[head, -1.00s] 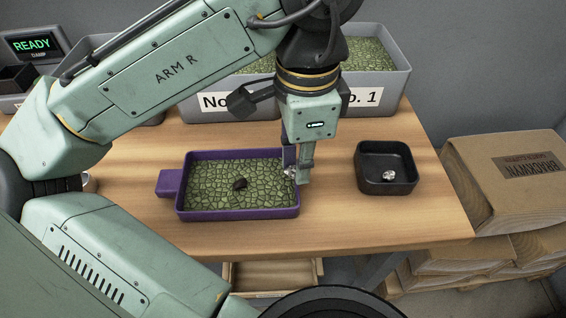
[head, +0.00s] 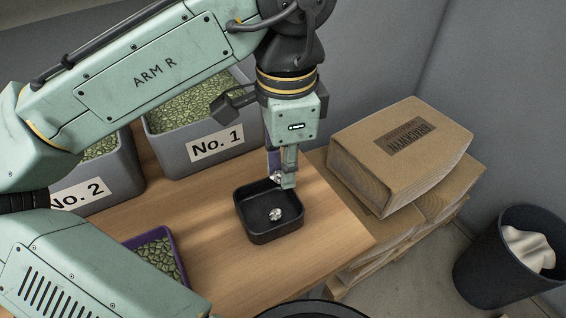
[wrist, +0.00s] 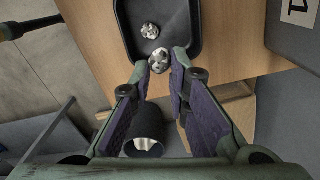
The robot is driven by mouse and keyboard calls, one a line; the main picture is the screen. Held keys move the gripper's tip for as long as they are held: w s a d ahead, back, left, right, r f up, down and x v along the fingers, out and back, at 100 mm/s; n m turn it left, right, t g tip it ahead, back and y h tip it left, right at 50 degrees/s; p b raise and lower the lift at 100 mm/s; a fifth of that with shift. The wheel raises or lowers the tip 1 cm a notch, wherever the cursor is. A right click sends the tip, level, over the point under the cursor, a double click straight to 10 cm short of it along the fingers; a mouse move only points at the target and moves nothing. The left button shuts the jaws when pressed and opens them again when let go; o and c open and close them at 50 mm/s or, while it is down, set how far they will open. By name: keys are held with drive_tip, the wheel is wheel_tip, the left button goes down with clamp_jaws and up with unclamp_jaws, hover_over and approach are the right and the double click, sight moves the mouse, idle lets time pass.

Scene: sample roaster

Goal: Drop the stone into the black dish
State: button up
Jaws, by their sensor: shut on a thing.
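My gripper (head: 281,181) is shut on a speckled grey-white stone (wrist: 159,61), which shows between the fingertips in the wrist view. In the head view a sliver of this stone (head: 275,178) shows at the fingertips; the rest is hidden. The black dish (head: 255,228) stands on the table, and my fingertips are above its back right part. The dish also shows at the top of the wrist view (wrist: 122,22). A similar second stone (head: 276,214) lies on the dish floor and shows in the wrist view (wrist: 150,31) too.
A purple tray (head: 174,244) of green beans is at lower left, partly hidden by my arm. Grey bins No. 1 (head: 172,150) and No. 2 (head: 120,186) stand behind.

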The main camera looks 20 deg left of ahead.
drive_tip(key=b, duration=0.5)
hover_over(285, 210)
wheel_tip(285, 210, down, 5)
drive_tip(key=shift+f, duration=0.1)
drive_tip(key=o, duration=0.8)
drive_tip(key=shift+o, duration=0.2)
wheel_tip(285, 210, up, 8)
drive_tip(key=shift+f, duration=0.1)
drive_tip(key=shift+f, duration=0.1)
